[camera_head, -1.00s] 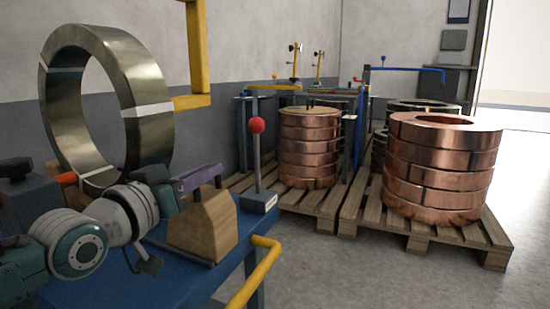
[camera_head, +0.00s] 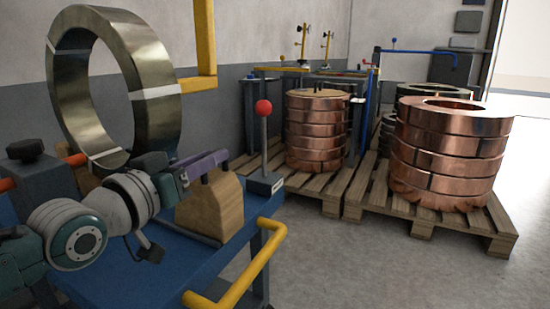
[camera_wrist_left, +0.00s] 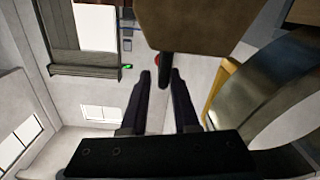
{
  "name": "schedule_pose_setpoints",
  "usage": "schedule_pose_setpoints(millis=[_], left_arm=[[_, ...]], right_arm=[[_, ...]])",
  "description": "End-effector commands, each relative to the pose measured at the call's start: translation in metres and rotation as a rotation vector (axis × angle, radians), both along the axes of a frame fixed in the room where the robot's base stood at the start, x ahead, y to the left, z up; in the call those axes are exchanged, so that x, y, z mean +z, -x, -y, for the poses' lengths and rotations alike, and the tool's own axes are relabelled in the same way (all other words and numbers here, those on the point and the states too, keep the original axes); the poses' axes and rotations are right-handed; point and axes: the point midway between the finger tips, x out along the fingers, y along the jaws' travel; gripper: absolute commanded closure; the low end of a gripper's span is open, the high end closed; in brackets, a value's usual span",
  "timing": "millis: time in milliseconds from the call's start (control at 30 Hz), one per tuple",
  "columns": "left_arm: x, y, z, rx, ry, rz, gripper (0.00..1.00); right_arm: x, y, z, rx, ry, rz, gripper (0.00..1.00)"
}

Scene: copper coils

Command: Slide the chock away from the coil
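The chock is a tan wooden wedge block (camera_head: 210,208) with a dark handle on top. It stands on the blue cart top (camera_head: 125,275), in front of a large upright steel coil (camera_head: 150,95). My left gripper (camera_head: 212,160) reaches in from the left, its purple finger level with the handle above the block. In the left wrist view, the two dark fingers (camera_wrist_left: 159,75) are apart, with the dark handle (camera_wrist_left: 164,68) between their tips. I see no clear grip on it. The block (camera_wrist_left: 195,25) and coil (camera_wrist_left: 285,95) also show there. My right gripper is out of view.
A lever with a red ball (camera_head: 264,108) stands on the cart just right of the chock. A yellow rail (camera_head: 245,275) edges the cart. Copper coils (camera_head: 450,150) stand on wooden pallets (camera_head: 425,220) at right. Grey floor between is clear.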

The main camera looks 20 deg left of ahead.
Motion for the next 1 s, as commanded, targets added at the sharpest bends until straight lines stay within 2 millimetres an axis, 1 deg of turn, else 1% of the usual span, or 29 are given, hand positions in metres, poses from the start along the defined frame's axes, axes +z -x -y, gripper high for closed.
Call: schedule_pose_setpoints(millis=[33,100,300,400,567,1000], left_arm=[[0.004,0.010,-0.001,-0.001,0.000,-0.004,0.73],[0.004,0.024,-0.001,-0.001,0.000,-0.005,0.73],[0.004,0.060,-0.004,-0.002,0.001,-0.003,0.73],[0.003,0.072,-0.005,0.000,0.001,0.000,0.73],[0.002,0.081,-0.006,-0.001,0.000,0.002,0.73],[0.001,0.082,-0.006,0.000,0.000,0.003,0.73]], right_arm=[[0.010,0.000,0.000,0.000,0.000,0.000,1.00],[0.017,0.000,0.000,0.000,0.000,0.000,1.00],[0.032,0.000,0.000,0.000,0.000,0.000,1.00],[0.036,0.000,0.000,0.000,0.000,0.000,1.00],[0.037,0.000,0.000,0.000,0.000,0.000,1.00],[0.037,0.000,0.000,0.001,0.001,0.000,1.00]])
